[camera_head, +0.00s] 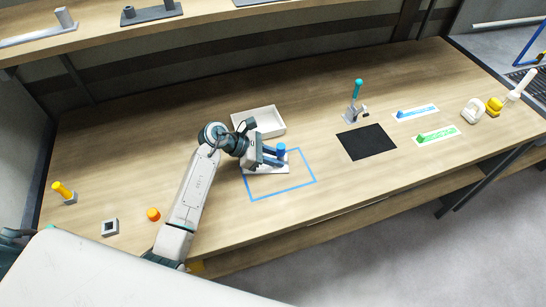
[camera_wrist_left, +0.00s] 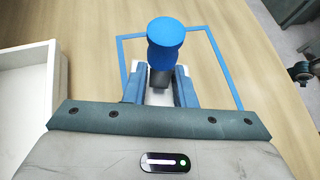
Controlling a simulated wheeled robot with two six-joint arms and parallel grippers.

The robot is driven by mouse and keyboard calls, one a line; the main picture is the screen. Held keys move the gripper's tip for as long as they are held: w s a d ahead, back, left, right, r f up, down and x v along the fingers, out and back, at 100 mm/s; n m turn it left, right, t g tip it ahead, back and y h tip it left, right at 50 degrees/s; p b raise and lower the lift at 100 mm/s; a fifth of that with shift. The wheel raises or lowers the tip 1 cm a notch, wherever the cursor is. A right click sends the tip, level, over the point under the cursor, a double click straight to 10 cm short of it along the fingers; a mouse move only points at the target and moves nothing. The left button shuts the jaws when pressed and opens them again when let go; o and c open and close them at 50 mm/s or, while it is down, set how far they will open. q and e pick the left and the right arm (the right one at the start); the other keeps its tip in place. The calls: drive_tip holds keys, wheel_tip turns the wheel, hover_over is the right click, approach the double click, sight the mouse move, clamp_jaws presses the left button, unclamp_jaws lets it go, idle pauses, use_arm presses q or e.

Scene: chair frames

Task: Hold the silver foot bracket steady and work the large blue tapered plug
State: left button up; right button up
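The large blue plug (camera_head: 281,149) stands upright above a pale plate (camera_head: 280,169), which I take to be the foot bracket's base. In the left wrist view the plug (camera_wrist_left: 166,38) has a wide round top, with a short dark grey post (camera_wrist_left: 160,76) below it. My left gripper (camera_head: 272,156) reaches in from the left, low over the plate. Its two blue fingers (camera_wrist_left: 160,84) lie on either side of the grey post, below the plug. Whether they press on it I cannot tell. My right gripper is not in view.
A blue outline (camera_head: 313,168) is marked around the plate. A white tray (camera_head: 272,121) stands just behind. A black mat (camera_head: 366,142) and a grey stand with a teal handle (camera_head: 356,97) are to the right. An orange ball (camera_head: 153,214) lies at left. The front middle is clear.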

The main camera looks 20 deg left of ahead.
use_arm(q)
clamp_jaws()
drive_tip(key=shift+s+r+n+t+y+p, duration=0.15)
drive_tip(key=shift+n+t+y+p, duration=0.15)
drive_tip(key=shift+n+t+p, duration=0.35)
drive_tip(key=shift+s+d+n+t+y, duration=0.1)
drive_tip(key=shift+n+t+y, duration=0.2)
drive_tip(key=shift+n+t, duration=0.25)
drive_tip(key=shift+n+p, duration=0.35)
drive_tip(key=shift+n, duration=0.05)
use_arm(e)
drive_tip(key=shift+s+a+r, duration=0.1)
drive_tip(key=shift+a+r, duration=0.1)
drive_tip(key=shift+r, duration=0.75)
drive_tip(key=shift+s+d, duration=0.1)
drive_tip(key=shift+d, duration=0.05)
